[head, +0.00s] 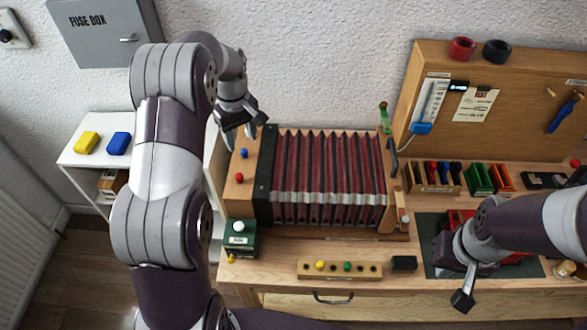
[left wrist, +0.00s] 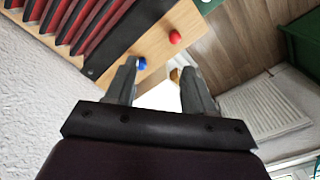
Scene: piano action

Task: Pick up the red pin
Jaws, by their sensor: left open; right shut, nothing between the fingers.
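The red pin (head: 239,178) is a small round-headed peg on the wooden end board (head: 233,200) left of the bellows. A blue pin (head: 244,153) stands behind it on the same board. My left gripper (head: 240,135) is open and empty, over the far end of that board, beyond both pins. In the left wrist view the red pin (left wrist: 175,37) is beyond the fingertips (left wrist: 159,70), and the blue pin (left wrist: 142,63) is close to the left finger. My right gripper (head: 463,299) is shut and empty over the bench's front right.
The dark red bellows (head: 325,170) fills the bench middle. A green box with a white knob (head: 240,240) and a peg strip (head: 338,270) lie in front. A white side table (head: 80,158) holds yellow and blue blocks. A tool board (head: 500,90) stands at the back right.

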